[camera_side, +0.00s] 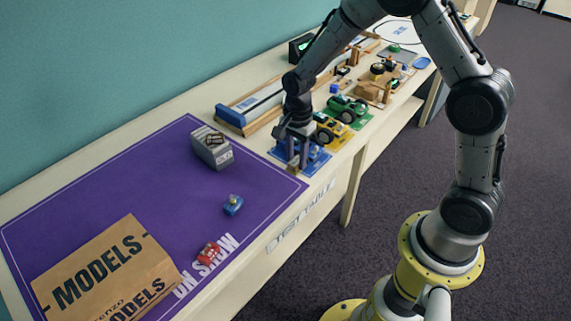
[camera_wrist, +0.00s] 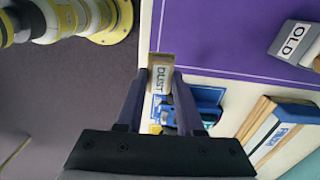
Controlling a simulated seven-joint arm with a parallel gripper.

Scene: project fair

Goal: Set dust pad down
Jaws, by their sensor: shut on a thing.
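The dust pad (camera_wrist: 161,79) is a small tan block with the word DUST on its top, seen between my fingertips in the wrist view. In the side view the dust pad (camera_side: 293,169) shows as a small tan piece under my gripper (camera_side: 295,158). My gripper (camera_wrist: 160,72) is shut on it, one finger on each side.
A blue model car (camera_wrist: 183,112) stands close beside my fingers. Yellow (camera_side: 328,128) and green (camera_side: 347,108) cars stand farther along. A grey box (camera_side: 212,150) marked OLD (camera_wrist: 293,40), small blue (camera_side: 233,205) and red (camera_side: 208,253) cars and a MODELS board (camera_side: 105,270) are on the purple mat.

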